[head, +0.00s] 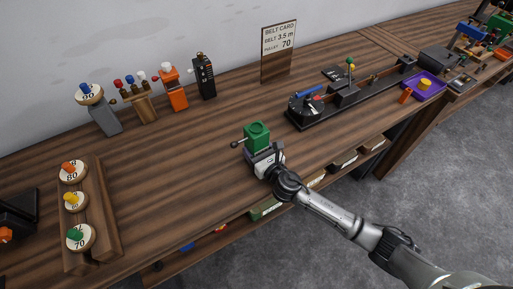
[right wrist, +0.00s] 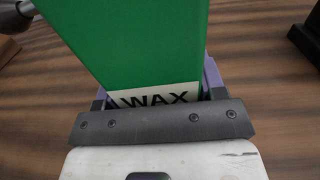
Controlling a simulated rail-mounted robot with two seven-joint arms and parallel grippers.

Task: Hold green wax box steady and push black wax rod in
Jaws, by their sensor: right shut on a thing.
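The green wax box (head: 257,134) stands on the wooden bench near its front edge. In the right wrist view the box (right wrist: 135,45) fills the middle, with a white WAX label. My right gripper (head: 262,153) is shut on the box from the front. The black wax rod (head: 236,145) sticks out of the box's left side and ends in a dark round knob. A grey rod end shows at the top left of the right wrist view (right wrist: 27,8). How deep the rod sits inside is hidden. My left gripper is not in view.
A rack with numbered pulleys (head: 98,205) stands at the left. Several small devices and a tool rack (head: 135,98) line the wall. The belt dynamo (head: 310,105) is to the right, with a purple tray (head: 437,91) beyond. Bench left of the box is clear.

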